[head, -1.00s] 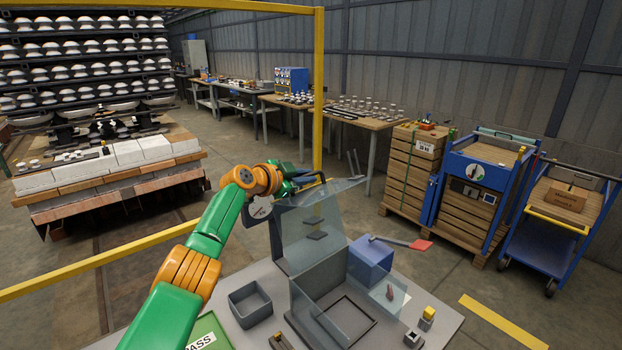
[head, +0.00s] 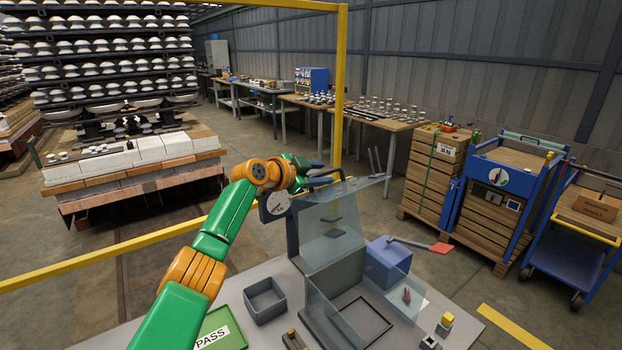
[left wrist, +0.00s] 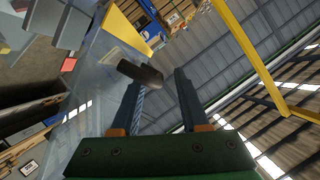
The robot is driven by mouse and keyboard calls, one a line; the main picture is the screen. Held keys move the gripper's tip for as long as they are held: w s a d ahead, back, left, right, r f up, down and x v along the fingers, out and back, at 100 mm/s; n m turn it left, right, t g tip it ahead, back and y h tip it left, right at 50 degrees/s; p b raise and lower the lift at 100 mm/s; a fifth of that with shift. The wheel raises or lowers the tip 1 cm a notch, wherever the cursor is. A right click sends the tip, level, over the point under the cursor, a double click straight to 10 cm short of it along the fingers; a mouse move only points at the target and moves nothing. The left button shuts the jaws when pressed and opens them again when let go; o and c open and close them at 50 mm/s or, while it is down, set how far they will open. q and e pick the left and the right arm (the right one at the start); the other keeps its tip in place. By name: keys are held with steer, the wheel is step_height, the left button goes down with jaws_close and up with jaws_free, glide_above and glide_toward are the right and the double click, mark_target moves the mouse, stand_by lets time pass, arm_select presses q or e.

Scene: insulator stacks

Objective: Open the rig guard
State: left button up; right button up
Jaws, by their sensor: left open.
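The rig (head: 345,318) stands on the grey bench. Its clear guard panel (head: 350,222) stands raised at a tilt over the rig, with small dark pieces on it. My left gripper (left wrist: 160,78) is open. In the left wrist view a short dark bar (left wrist: 140,72), perhaps the guard's handle, shows at the fingertips. I cannot tell whether it touches them. In the head view my left wrist is beside the guard's upper left edge, and its fingers are mostly hidden. My right gripper is not in view.
A blue box (head: 388,262) and a red-ended lever (head: 438,249) are right of the guard. A grey tray (head: 265,302) and a green PASS plate (head: 222,330) lie at the left. A yellow post (head: 339,100) rises behind.

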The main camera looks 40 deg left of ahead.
arm_select(q)
steer(key=b+v, duration=0.1)
steer(key=v, duration=0.2)
steer(key=b+v, duration=0.1)
steer(key=shift+s+f+b, duration=0.2)
steer(key=shift+s+b, duration=0.1)
steer(key=shift+b, duration=0.05)
steer(key=shift+s+r, duration=0.3)
steer(key=shift+s, duration=0.15)
steer(key=shift+w+r, duration=0.1)
